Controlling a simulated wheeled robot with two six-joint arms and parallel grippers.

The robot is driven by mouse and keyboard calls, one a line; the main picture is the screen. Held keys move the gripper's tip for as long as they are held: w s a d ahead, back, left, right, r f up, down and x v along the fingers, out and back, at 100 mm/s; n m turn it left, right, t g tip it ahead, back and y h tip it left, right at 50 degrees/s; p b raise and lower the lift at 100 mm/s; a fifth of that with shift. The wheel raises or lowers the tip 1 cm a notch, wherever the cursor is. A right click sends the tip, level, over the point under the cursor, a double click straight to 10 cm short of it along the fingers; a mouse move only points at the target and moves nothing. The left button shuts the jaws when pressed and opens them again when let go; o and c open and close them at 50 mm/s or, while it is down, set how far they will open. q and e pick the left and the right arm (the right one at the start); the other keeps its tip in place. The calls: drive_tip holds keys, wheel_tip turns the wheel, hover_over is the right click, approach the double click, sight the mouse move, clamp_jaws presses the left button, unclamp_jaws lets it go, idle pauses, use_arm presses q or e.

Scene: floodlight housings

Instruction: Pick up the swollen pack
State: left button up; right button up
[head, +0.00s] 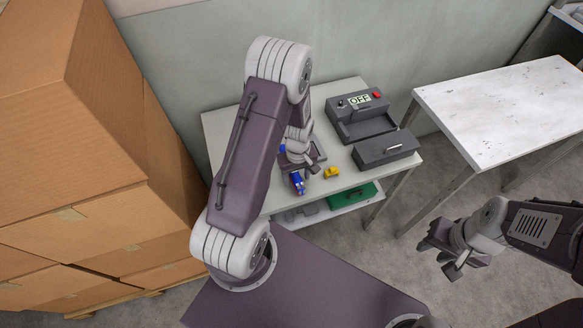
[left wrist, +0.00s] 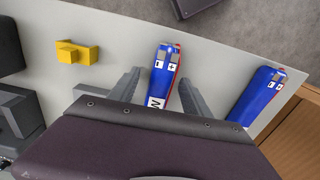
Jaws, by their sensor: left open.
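Two blue packs with red sides and terminal marks show in the left wrist view. One blue pack (left wrist: 165,75) lies between the fingers of my left gripper (left wrist: 159,70), with a gap on both sides. The other blue pack (left wrist: 258,95) lies to the right, near the table edge. I cannot tell which is swollen. In the head view my left gripper (head: 298,172) is low over the table beside a blue pack (head: 298,184); my arm hides part of this area. My right gripper (head: 445,256) is open and empty, away from the table.
The pale table (head: 225,130) also holds a yellow block (head: 332,172), a grey device marked OFF (head: 360,115) and a dark grey box (head: 386,148). A green case (head: 350,195) sits on the shelf below. Stacked cartons (head: 80,140) stand left, a white table (head: 500,105) right.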

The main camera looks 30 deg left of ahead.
use_arm(q)
drive_tip(key=shift+r, duration=0.1)
clamp_jaws()
drive_tip(key=shift+r, duration=0.1)
drive_tip(key=shift+r, duration=0.35)
drive_tip(key=r, duration=0.2)
drive_tip(key=d+r, duration=0.1)
drive_tip(key=r, duration=0.1)
drive_tip(key=shift+w, duration=0.4)
drive_tip(key=w+d+r, duration=0.5)
drive_tip(key=d+r, duration=0.1)
drive_tip(key=d, duration=0.3)
drive_tip(key=shift+w, duration=0.2)
